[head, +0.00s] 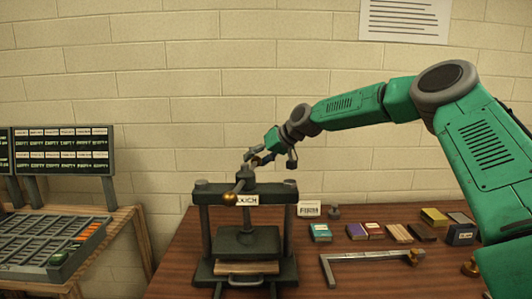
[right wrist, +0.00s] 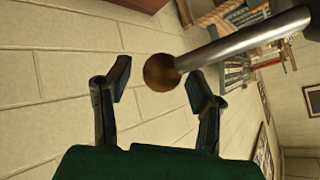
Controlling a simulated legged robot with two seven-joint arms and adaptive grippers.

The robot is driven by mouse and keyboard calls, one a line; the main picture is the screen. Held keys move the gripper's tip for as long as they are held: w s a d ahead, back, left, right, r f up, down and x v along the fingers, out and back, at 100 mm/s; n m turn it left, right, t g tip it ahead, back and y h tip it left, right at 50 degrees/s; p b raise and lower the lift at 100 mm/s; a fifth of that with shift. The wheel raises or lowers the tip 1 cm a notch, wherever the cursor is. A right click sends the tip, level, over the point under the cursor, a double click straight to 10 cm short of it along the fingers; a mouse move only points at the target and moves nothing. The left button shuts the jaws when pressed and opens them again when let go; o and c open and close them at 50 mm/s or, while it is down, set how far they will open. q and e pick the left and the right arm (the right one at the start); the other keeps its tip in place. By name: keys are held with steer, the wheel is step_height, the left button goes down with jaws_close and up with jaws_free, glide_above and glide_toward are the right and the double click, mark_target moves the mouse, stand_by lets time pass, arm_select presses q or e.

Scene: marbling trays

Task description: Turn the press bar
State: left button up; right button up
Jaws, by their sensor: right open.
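The dark press (head: 247,240) stands on the wooden table, with a label on its crosspiece. Its press bar (head: 240,184) crosses the top of the screw, and a brass knob (head: 230,199) shows at its near end. My right gripper (head: 271,158) is above the press at the bar's far end, open. In the right wrist view, a brass knob (right wrist: 162,72) on the steel bar (right wrist: 240,42) lies between the spread fingers as seen there; contact cannot be told. The far end of the bar is partly hidden by the gripper in the head view. My left gripper is out of view.
A bench with a slotted tray (head: 50,240) and an indicator board (head: 65,150) is at left. Right of the press lie small books (head: 320,232), blocks and a metal rod frame (head: 372,256). A brick wall is behind the press.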

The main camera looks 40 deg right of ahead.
steer(key=v, duration=1.1)
steer(key=shift+s+d+r, duration=0.1)
steer(key=shift+d+r, duration=0.1)
stand_by(0.5)
